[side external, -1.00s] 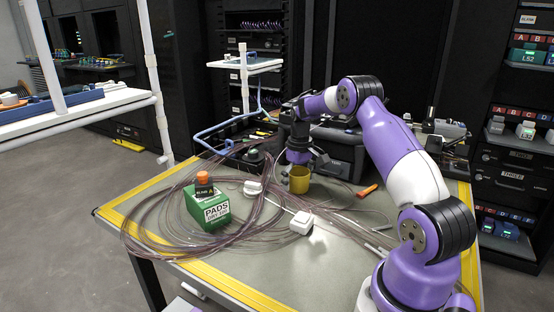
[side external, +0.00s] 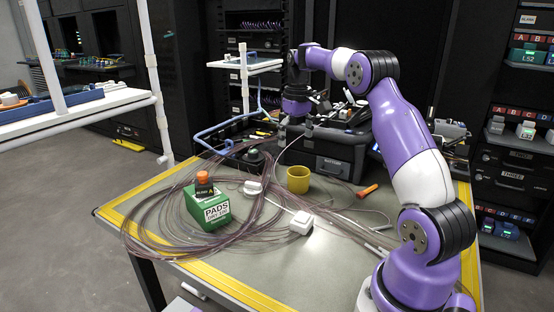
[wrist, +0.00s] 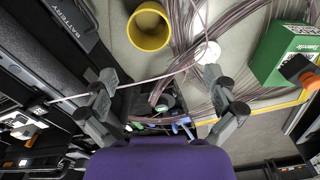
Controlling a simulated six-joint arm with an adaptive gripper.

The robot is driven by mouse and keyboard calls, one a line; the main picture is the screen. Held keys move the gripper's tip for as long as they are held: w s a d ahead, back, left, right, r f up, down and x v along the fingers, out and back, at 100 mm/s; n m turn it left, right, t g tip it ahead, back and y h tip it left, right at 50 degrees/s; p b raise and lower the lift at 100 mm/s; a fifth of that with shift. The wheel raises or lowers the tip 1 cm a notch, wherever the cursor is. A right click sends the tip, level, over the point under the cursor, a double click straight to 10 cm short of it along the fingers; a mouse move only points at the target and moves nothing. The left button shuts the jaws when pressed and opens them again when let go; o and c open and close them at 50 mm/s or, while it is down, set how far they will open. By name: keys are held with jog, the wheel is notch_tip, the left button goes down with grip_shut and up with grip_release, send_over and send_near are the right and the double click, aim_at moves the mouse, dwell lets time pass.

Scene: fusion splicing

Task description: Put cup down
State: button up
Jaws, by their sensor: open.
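The yellow cup (side external: 298,179) stands upright on the grey table, in front of the black case. In the wrist view the cup (wrist: 149,27) shows from above with its mouth open, and looks empty. My gripper (side external: 300,118) is up above the back of the table, apart from the cup and higher than it. In the wrist view my gripper's fingers (wrist: 160,82) are spread wide with nothing between them, and the cup lies beyond them.
A green pads box (side external: 207,208) with an orange-capped bottle (side external: 203,181) stands at left among loose coiled fibres.

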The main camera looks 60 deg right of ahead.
jog(key=s+a+r+n+t, duration=0.15)
jog(key=a+r, duration=0.25)
jog(key=a, duration=0.4)
jog(key=s+a+r+n+t, duration=0.1)
jog(key=s+a+r, duration=0.15)
jog(key=a, duration=0.55)
jog(key=s+a+f+n+t, duration=0.1)
jog(key=s+a+f+t, duration=0.2)
jog(key=s+a, duration=0.5)
jog(key=shift+s+a+f, duration=0.15)
jog(key=shift+s+a, duration=0.15)
jog(key=shift+a, duration=0.85)
